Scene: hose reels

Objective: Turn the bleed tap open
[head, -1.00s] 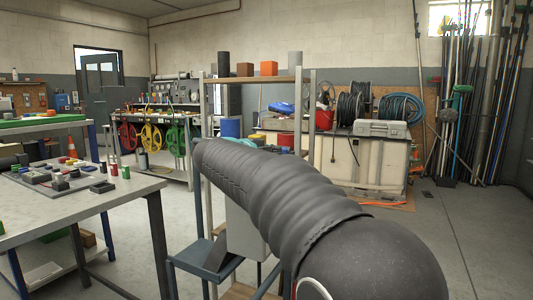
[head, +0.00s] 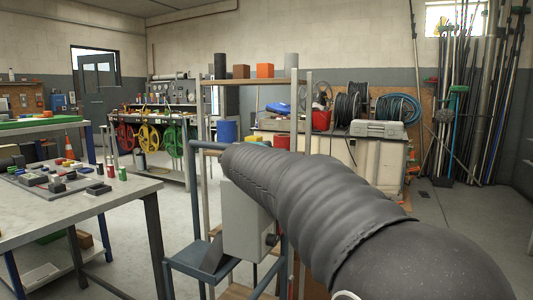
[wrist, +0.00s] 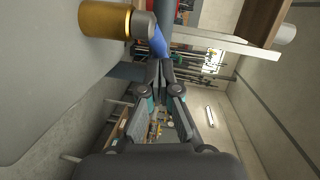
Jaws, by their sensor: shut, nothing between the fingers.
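A pale grey box (head: 245,222) stands on a blue-grey stand in the head view, with a small dark knob (head: 271,240) low on its right side. In the wrist view a brass-coloured cylinder with a grey end (wrist: 106,19) sticks out at the upper left from a grey surface. I cannot tell for sure whether it is the bleed tap. My gripper (wrist: 160,68) is shut and empty, with its fingertips below and right of the cylinder's grey end, apart from it in the picture. In the head view my arm hides the gripper.
A blue-grey stand (head: 205,268) carries the box. A shelf rack (head: 255,82) with several blocks on top rises behind it. A workbench (head: 110,205) with small parts is at the left. Hose reels and a cabinet (head: 370,165) stand behind; open floor lies to the right.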

